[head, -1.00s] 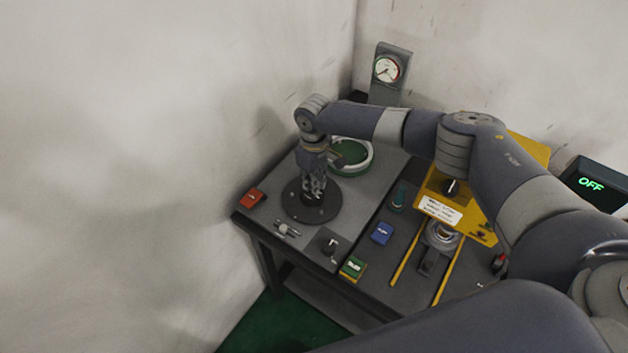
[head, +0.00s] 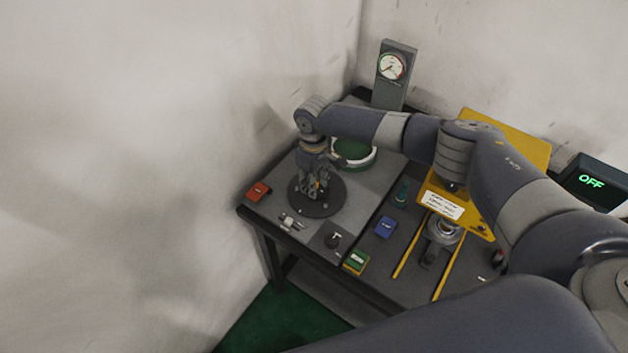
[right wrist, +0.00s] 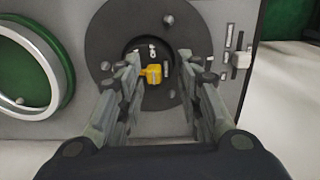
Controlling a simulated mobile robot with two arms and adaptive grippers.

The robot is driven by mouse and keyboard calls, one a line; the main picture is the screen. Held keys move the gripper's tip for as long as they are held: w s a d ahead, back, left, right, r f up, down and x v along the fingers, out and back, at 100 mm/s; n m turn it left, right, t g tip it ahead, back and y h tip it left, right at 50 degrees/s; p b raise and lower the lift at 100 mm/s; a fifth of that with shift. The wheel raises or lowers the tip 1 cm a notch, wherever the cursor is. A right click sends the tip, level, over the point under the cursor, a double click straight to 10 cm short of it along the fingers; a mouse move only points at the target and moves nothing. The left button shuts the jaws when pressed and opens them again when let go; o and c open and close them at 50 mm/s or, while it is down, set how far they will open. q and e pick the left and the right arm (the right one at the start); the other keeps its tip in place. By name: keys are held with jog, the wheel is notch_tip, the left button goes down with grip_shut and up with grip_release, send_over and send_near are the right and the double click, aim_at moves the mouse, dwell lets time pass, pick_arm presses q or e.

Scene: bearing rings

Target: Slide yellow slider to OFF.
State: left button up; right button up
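The yellow slider (right wrist: 152,73) is a small yellow block in the dark recess of a round black disc (right wrist: 105,35) in the right wrist view. Small white marks beside it are too small to read. In the head view the disc (head: 335,202) lies on the grey panel, with a speck of yellow between my fingers. My right gripper (right wrist: 158,63) is open, pointing down over the disc, with one finger on each side of the slider. Contact with the slider cannot be told. In the head view the right gripper (head: 316,188) partly hides the disc. My left gripper is not in view.
Around the disc are a red button (head: 258,192), a small metal switch (head: 291,222), a black knob (head: 332,240) and a green-rimmed round dish (head: 356,153). A blue button (head: 385,227), a yellow box (head: 510,140) and a gauge (head: 392,68) stand further off. A display (head: 591,181) reads OFF.

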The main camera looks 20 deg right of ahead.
notch_tip(320, 180, up, 12)
dwell(0.5)
dwell(0.4)
